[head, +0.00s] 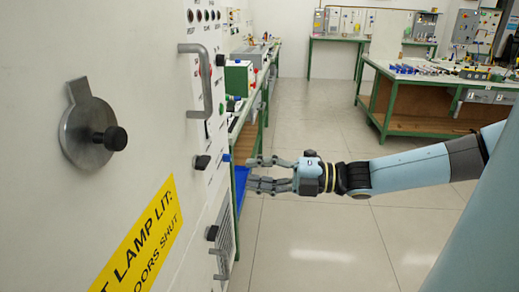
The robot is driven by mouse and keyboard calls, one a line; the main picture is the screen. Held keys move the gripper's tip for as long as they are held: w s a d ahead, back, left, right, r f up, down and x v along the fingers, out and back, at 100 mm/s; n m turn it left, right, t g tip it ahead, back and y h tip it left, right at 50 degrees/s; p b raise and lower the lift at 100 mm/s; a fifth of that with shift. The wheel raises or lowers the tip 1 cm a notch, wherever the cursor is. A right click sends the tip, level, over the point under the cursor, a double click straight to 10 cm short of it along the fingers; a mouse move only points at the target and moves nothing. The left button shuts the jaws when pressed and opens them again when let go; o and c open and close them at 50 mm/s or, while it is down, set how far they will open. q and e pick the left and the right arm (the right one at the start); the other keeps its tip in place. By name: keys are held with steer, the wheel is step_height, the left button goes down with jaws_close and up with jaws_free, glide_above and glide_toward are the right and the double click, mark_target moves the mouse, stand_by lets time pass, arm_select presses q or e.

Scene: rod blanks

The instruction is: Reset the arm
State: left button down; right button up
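My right gripper (262,175) reaches in from the right at mid-height, in front of the side of a tall pale machine cabinet (130,40). Its fingers point left and are spread apart with a gap between them, and nothing shows between them. Its fingertips lie close to a small blue part (226,158) on the cabinet front in the picture; I cannot tell whether they touch. My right arm (410,168) stretches level behind it. My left gripper is out of view.
The cabinet carries a round metal cover with a black knob (115,138), a grey bar handle (206,80) and a yellow warning label (145,235). Green-framed workbenches (430,88) stand at the back right. The tiled floor (315,240) below the arm is clear.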

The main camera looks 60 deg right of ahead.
steer(key=shift+s+d, duration=0.1)
steer(key=shift+s, duration=0.05)
stand_by(0.5)
steer(key=s+a+f+m+g+h+b, duration=0.1)
steer(key=s+f+m+g+h, duration=0.3)
steer(key=f, duration=0.7)
steer(key=s+f+m+t+h+b, duration=0.15)
steer(key=f+m, duration=0.45)
steer(key=f, duration=0.6)
steer(key=s+a+f+m+g+h+b, duration=0.15)
steer(key=s+f+m+h, duration=0.25)
steer(key=f, duration=0.7)
steer(key=s+a+f+m+g, duration=0.4)
steer(key=s+f, duration=0.4)
steer(key=s, duration=0.4)
steer(key=s+a+f+m+g, duration=0.5)
steer(key=s+a+f+g, duration=0.1)
steer(key=s, duration=0.6)
step_height(320, 180, down, 2)
steer(key=shift+g, duration=0.5)
